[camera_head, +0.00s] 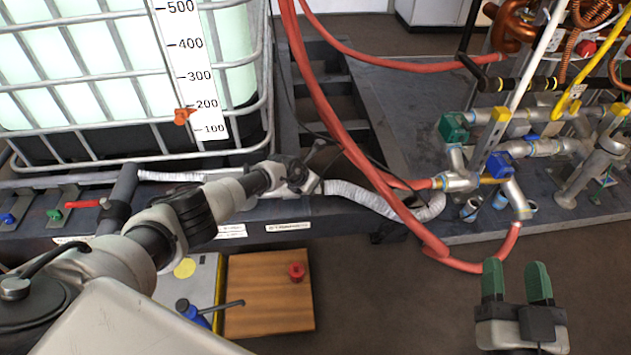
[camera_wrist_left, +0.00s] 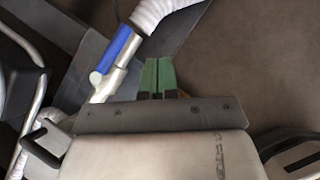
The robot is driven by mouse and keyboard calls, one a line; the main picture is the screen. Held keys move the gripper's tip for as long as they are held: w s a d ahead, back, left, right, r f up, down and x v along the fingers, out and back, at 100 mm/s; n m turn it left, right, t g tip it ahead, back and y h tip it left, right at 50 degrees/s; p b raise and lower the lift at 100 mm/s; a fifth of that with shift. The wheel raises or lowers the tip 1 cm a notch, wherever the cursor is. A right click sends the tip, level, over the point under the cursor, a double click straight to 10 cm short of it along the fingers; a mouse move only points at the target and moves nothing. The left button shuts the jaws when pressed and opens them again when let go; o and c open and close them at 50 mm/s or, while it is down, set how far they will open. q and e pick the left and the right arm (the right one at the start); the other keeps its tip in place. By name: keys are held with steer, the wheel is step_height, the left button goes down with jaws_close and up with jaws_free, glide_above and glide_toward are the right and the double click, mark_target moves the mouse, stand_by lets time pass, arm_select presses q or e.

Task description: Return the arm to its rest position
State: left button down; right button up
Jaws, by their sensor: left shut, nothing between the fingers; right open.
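My left arm (camera_head: 190,215) comes in from the lower left of the head view and reaches across the front of the tank frame. Its fingertips are hidden in that view. In the left wrist view my left gripper (camera_wrist_left: 157,74) has its two green fingers together with nothing between them. A pipe end with a blue lever (camera_wrist_left: 114,50) lies just left of the fingers; I cannot tell the gap in depth. My right gripper (camera_head: 516,280) is at the lower right of the head view, its green fingers apart and empty, above the bare floor.
A caged tank (camera_head: 135,125) with a level scale stands at left. Red hoses (camera_head: 325,110) and a white corrugated hose (camera_head: 365,199) run past the left arm's end. Pipes with a green valve (camera_head: 453,127) stand at right. A wooden board (camera_head: 262,305) lies below. Floor (camera_head: 400,300) is clear.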

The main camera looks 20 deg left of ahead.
steer(key=shift+d+f+g, duration=0.15)
steer(key=shift+f+g, duration=0.15)
steer(key=shift+f, duration=0.15)
